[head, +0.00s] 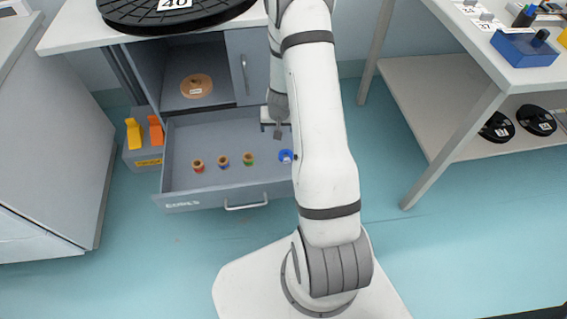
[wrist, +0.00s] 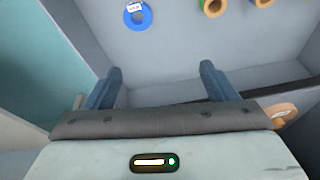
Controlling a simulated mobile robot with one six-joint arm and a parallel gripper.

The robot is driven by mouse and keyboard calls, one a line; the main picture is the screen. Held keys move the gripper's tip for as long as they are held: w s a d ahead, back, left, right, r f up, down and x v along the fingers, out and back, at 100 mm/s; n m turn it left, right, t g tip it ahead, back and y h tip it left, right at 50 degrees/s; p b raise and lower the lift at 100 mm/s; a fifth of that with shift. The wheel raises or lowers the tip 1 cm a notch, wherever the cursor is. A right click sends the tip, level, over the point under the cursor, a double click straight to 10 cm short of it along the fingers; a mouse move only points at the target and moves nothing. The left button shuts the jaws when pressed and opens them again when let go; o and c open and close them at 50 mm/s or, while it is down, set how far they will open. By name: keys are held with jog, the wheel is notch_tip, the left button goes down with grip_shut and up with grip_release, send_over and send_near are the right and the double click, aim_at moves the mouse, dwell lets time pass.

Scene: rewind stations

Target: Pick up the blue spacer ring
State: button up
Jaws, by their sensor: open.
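The blue spacer ring (head: 286,156) lies in the open drawer (head: 180,140), towards its right side, partly hidden by my arm in the head view. In the wrist view the blue ring (wrist: 138,15) is flat on the drawer floor near the top edge, with a small white label on it. My gripper (wrist: 162,75) is open and empty, its two fingers spread apart, and the ring is beyond the fingertips and a little left of their middle. In the head view my gripper (head: 278,130) is over the right back part of the drawer, apart from the ring.
Several small spools (head: 222,160) stand in a row left of the ring. A tan disc (head: 196,86) lies in the open cabinet compartment above the drawer. The drawer's walls surround the ring. A grey bin (head: 143,155) with yellow and orange items stands left of the drawer.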

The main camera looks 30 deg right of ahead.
jog(key=h+b, duration=0.1)
jog(key=b, duration=0.3)
send_near(286, 156)
jog(key=shift+w+d+f+m, duration=0.2)
jog(key=shift+d+f+m, duration=0.05)
jog(key=shift+f+m, duration=0.2)
jog(key=shift+g, duration=0.3)
jog(key=b+x, duration=0.1)
jog(key=x, duration=0.1)
jog(key=b+x, duration=0.1)
jog(key=x, duration=0.2)
jog(key=shift+w+a+f+b, duration=0.15)
jog(key=shift+a+f+b, duration=0.05)
jog(key=shift+f+b, duration=0.15)
jog(key=shift+r, duration=0.15)
jog(key=shift+c, duration=0.3)
jog(key=c, duration=1)
jog(key=shift+r, duration=0.1)
